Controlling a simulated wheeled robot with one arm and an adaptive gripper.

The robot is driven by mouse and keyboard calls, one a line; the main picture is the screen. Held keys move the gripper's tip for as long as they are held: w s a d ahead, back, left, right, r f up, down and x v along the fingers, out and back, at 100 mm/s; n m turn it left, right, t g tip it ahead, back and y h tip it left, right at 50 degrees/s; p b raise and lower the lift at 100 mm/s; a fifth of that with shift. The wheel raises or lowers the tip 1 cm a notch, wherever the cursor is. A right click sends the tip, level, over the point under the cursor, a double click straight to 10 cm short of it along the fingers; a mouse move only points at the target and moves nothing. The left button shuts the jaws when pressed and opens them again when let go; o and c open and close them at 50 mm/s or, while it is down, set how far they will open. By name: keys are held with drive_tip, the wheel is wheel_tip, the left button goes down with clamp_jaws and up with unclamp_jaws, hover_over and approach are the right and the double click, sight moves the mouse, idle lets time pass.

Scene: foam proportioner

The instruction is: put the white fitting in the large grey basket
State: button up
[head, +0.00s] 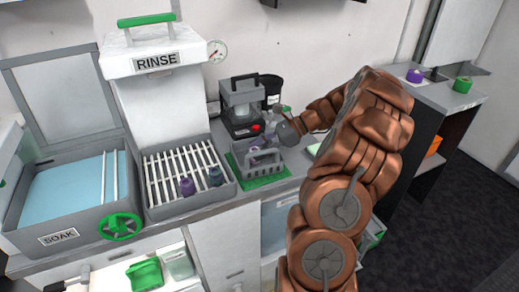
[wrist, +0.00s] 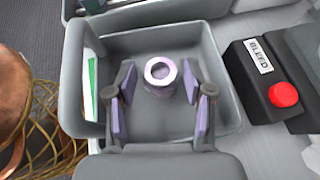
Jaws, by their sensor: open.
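The white fitting (wrist: 161,72), a short ring-topped piece with a lilac tint, stands upright inside the large grey basket (wrist: 222,62) in the wrist view. In the head view the basket (head: 262,165) sits on the counter on a green mat, and a small pale purple shape shows inside it. My gripper (wrist: 159,80) is open over the basket, its two lilac-padded fingers on either side of the fitting with gaps visible on both sides. In the head view my gripper reaches in from the right and its fingertips are hard to make out.
A dark box labelled BLEED with a red button (wrist: 283,94) stands right beside the basket in the wrist view. In the head view, the rinse basin (head: 225,188) with a purple and a dark fitting is left of the basket. The soak basin (head: 70,190) is farther left.

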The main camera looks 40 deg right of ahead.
drive_tip(key=b+v, duration=0.1)
drive_tip(key=v, duration=1.1)
drive_tip(key=a+r+n+g+h, duration=0.1)
drive_tip(key=a+r+n+g, duration=0.2)
drive_tip(key=a, duration=0.8)
drive_tip(key=a+r+n+g, duration=0.15)
drive_tip(key=a+n, duration=0.35)
drive_tip(key=a, duration=0.5)
drive_tip(key=s+a+f+n+g+h, duration=0.25)
drive_tip(key=s+a+n, duration=0.45)
drive_tip(key=a, duration=0.5)
drive_tip(key=s+f+n+h, duration=0.3)
drive_tip(key=s+n, duration=0.1)
drive_tip(key=s, duration=0.4)
drive_tip(key=s+f+n+h, duration=0.3)
drive_tip(key=s+n+h, duration=0.1)
drive_tip(key=s, duration=0.5)
drive_tip(key=shift+s+a+n+g, duration=0.15)
drive_tip(key=shift+a+n+g, duration=0.15)
drive_tip(key=shift+a+n, duration=0.15)
